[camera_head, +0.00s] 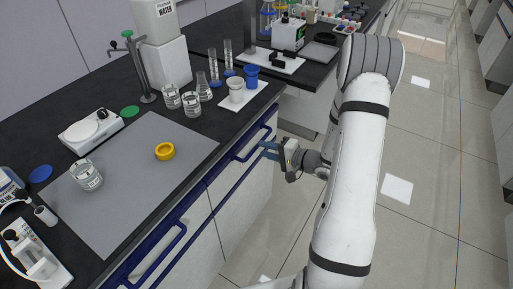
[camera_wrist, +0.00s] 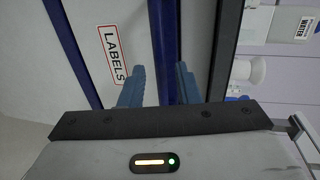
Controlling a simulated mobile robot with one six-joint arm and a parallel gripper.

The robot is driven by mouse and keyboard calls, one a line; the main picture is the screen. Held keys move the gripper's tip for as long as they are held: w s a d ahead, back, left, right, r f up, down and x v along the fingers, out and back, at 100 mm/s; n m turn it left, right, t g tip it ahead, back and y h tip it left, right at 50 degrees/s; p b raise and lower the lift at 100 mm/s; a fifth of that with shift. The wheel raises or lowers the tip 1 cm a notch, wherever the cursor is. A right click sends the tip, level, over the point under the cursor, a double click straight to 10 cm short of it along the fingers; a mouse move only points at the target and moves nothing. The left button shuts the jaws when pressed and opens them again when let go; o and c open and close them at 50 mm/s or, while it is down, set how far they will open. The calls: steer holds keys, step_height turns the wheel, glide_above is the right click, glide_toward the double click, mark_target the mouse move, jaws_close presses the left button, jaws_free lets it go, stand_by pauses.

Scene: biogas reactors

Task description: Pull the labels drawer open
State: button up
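The labels drawer has a pale front (camera_wrist: 70,25) with a red-framed "LABELS" sign (camera_wrist: 113,54) in the wrist view. A blue bar handle (camera_wrist: 164,40) runs along it. My gripper (camera_wrist: 160,84) has its two blue fingers apart, one on each side of the bar, with a visible gap on the left side. The right finger looks close to the bar; whether it touches I cannot tell. In the head view my gripper (camera_head: 267,150) is at the blue-railed cabinet front below the counter edge. The drawer looks shut, and its sign does not show there.
The black counter holds a grey mat (camera_head: 150,165) with a yellow ring (camera_head: 165,151), glass beakers (camera_head: 191,104) and a white tray (camera_head: 243,95) with cups near the edge. Another blue handle (camera_head: 165,245) sits nearer on the front. The tiled floor (camera_head: 420,190) to the right is clear.

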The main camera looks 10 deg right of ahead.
mark_target(257, 147)
steer(key=shift+x, duration=2.2)
steer(key=shift+c, duration=0.4)
jaws_close()
